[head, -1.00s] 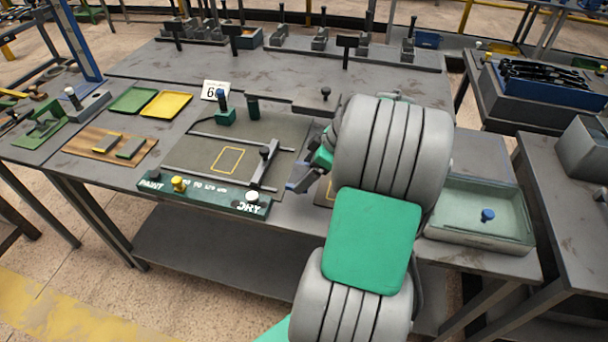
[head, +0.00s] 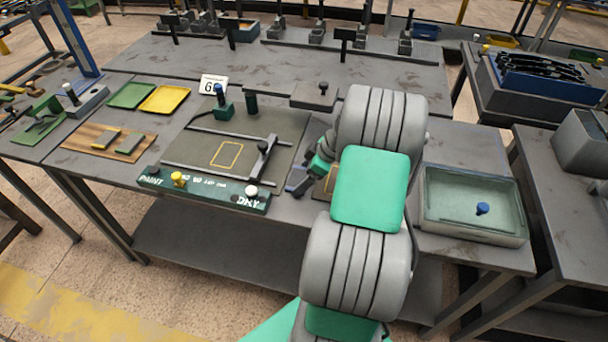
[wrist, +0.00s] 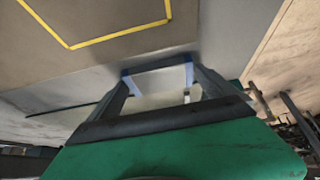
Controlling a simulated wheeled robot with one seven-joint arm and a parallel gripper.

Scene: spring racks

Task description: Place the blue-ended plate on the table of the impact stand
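My gripper (head: 303,182) is low over the front edge of the middle table, right of the green mat (head: 205,140). In the wrist view my gripper (wrist: 158,74) has its fingers on either side of a pale grey plate with blue ends (wrist: 160,82), which appears held between them. A brown panel with a yellow outline (head: 327,182) lies beside my gripper, partly hidden by my arm; a yellow outline (wrist: 118,36) shows in the wrist view. Which fixture is the impact stand I cannot tell.
Two other plates lie on a wooden board (head: 80,147) at left. A green PAINT/DRY board (head: 205,189) runs along the front edge. A tray (head: 432,228) with a blue knob stands at right. Sprung fixtures line the back. Bare tabletop (head: 270,70) lies behind the mat.

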